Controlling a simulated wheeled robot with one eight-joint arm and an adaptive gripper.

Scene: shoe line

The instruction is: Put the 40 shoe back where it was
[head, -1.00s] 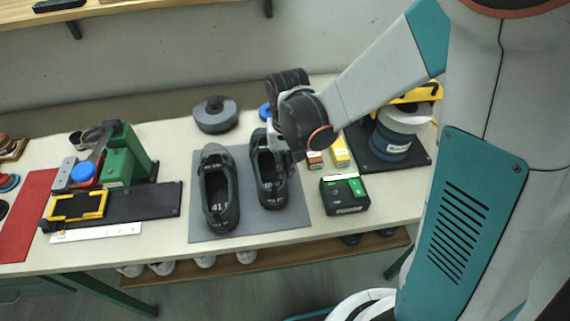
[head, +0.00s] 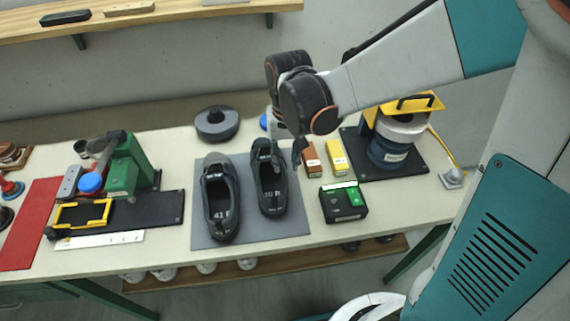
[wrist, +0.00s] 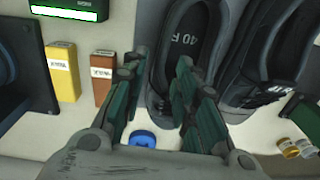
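The 40 shoe (head: 282,199), dark, lies on the grey mat (head: 294,229) with its toe toward the wall. In the wrist view, the 40 shoe (wrist: 184,38) shows its "40" insole mark. The 41 shoe (head: 220,207) lies to its left on the same mat; in the wrist view the 41 shoe (wrist: 265,50) is at the right. My gripper (head: 302,158) is by the right side of the 40 shoe's toe. In the wrist view my gripper (wrist: 160,68) has its fingers apart with nothing clamped; the right finger overlaps the shoe in the picture. Its height above the mat is unclear.
An orange box (head: 311,160), a yellow box (head: 337,158) and a black-green device (head: 343,204) stand right of the mat. A dark round object (head: 216,124) and a blue item (head: 264,122) are behind it. A green press (head: 122,165) stands left.

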